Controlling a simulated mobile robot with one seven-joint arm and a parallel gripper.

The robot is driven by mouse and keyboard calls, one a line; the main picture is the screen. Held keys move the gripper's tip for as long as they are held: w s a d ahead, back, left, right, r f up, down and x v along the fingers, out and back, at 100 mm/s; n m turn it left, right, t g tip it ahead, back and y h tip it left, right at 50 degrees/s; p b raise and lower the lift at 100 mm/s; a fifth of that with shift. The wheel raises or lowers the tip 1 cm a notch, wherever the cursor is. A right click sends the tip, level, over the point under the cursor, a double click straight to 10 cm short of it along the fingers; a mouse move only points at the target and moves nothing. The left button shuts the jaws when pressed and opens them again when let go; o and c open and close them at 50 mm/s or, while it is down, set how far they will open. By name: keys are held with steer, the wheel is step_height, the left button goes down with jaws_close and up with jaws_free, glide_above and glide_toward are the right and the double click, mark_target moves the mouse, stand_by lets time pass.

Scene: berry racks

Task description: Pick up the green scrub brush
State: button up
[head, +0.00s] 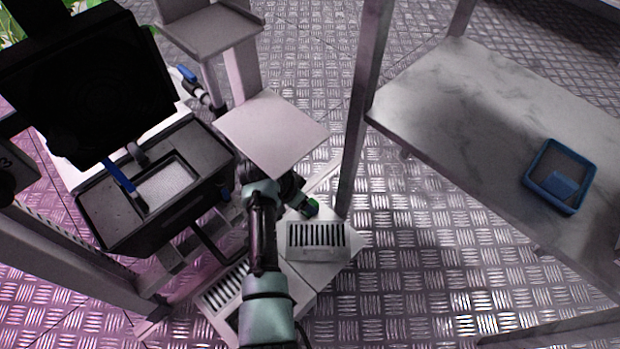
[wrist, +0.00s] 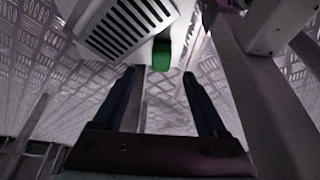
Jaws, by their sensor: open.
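The green scrub brush (wrist: 162,54) shows at the top middle of the wrist view, beside a white slotted grate. It lies ahead of my gripper (wrist: 160,72), roughly centred between the two dark fingers. The fingers are apart with nothing between them. In the head view a small green part of the brush (head: 311,206) shows low down, just right of my gripper (head: 302,198), near the grate. My arm hides much of the area around it, and I cannot tell the exact distance between fingers and brush.
A white slotted grate (head: 317,254) lies right by the brush. A rack post (head: 352,150) stands close on the right. A pale shelf plate (head: 272,130) is just beyond my gripper. A marble-topped table (head: 450,110) holds a blue tray (head: 531,172). Open metal floor (head: 420,260) lies at right.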

steer(key=shift+w+d+f+b, duration=0.1)
steer(key=shift+w+f+b, duration=0.3)
steer(key=shift+f+b, duration=0.05)
steer(key=b+x, duration=0.2)
steer(key=shift+s+d+f+b, duration=0.1)
steer(key=shift+s+f+b, duration=0.05)
steer(key=shift+f+b, duration=0.2)
steer(key=b+x, duration=0.3)
steer(key=b, duration=0.1)
steer(key=shift+w+d+f, duration=0.15)
steer(key=shift+w+f, duration=0.05)
steer(key=shift+f, duration=0.15)
steer(key=shift+r, duration=0.1)
jaws_close()
